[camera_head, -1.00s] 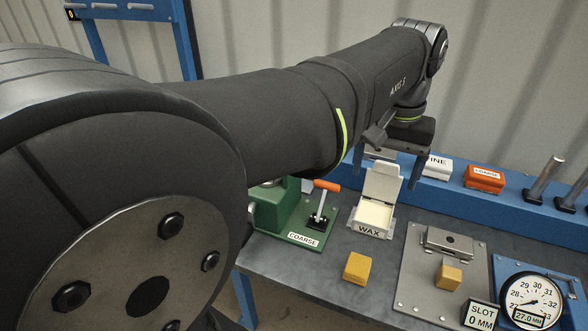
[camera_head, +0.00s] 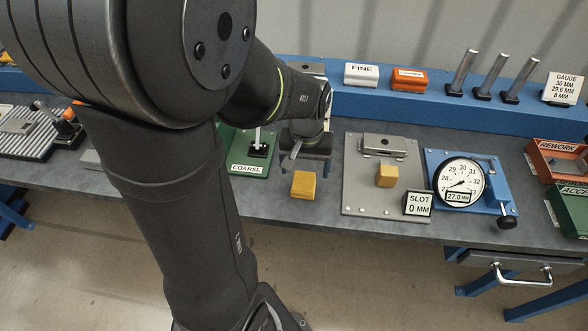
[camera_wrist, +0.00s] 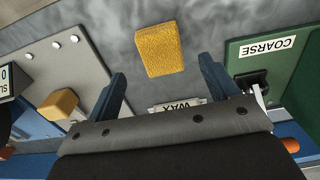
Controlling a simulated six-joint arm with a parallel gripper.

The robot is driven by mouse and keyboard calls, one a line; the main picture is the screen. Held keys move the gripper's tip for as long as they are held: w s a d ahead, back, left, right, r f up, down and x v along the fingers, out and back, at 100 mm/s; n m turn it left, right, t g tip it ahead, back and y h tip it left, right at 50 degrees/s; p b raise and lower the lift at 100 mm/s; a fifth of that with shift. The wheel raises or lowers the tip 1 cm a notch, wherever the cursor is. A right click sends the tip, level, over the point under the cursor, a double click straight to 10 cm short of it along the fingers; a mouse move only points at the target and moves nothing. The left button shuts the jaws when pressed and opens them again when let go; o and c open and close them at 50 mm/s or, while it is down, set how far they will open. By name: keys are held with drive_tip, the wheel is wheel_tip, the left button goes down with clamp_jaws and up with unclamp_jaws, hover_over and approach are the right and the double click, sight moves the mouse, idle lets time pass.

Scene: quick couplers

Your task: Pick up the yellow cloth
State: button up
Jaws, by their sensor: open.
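The yellow cloth (camera_head: 303,185) is a folded, block-like piece lying on the grey bench top near its front edge. It also shows in the wrist view (camera_wrist: 158,50), top centre, with a rough woven surface. My gripper (camera_head: 306,170) is just behind the cloth in the head view, pointing down. In the wrist view its two dark blue fingers (camera_wrist: 165,84) are spread wide and empty. The cloth lies ahead of the gap between the fingertips, apart from them. A smaller yellow block (camera_head: 387,176) sits on the grey plate to the right.
The green COARSE plate (camera_head: 249,165) lies left of the cloth. The grey fixture plate (camera_head: 360,200), SLOT sign (camera_head: 418,204) and dial gauge (camera_head: 460,183) stand to the right. The WAX box (camera_wrist: 178,105) is partly hidden by my gripper. Bare bench surrounds the cloth.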

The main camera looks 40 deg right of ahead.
sight(304, 181)
drive_tip(key=shift+f, duration=3)
drive_tip(key=c, duration=1.1)
drive_tip(key=shift+r, duration=0.45)
wheel_tip(304, 181, up, 4)
drive_tip(key=shift+f, duration=0.2)
drive_tip(key=s+r, duration=0.2)
drive_tip(key=s, duration=0.2)
drive_tip(key=s+r, duration=0.2)
drive_tip(key=s, duration=0.1)
drive_tip(key=s+r, duration=0.2)
drive_tip(key=s, duration=0.2)
drive_tip(key=shift+s+d+r, duration=0.25)
drive_tip(key=shift+s+d, duration=0.1)
